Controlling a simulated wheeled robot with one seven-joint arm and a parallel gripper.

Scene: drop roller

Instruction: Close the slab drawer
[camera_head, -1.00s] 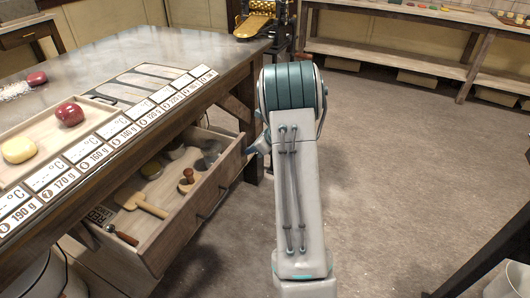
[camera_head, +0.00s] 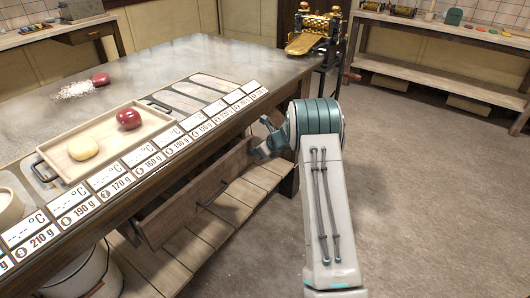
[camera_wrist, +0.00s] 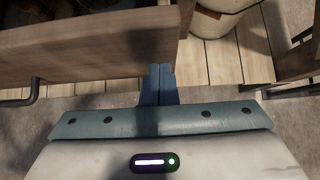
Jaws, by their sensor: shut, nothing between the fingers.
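The slab drawer (camera_head: 190,205) is a wooden drawer under the long worktable. It stands partly out, with a narrow dark strip of its inside showing behind the front. In the wrist view its wooden front (camera_wrist: 80,58) fills the upper left, with a dark bar handle (camera_wrist: 32,94) at the left edge. My gripper (camera_wrist: 157,72) is shut and empty, its blue fingers beside the right end of the drawer front. I cannot tell whether they touch it. In the head view my gripper (camera_head: 262,150) is near the drawer's far end, partly hidden by my wrist.
The worktable (camera_head: 200,55) carries a tray (camera_head: 165,122) with red and yellow pieces and a row of weight labels. A slatted shelf (camera_head: 235,205) lies below the drawer, and a white bucket (camera_head: 95,275) stands at lower left. Open floor lies to the right.

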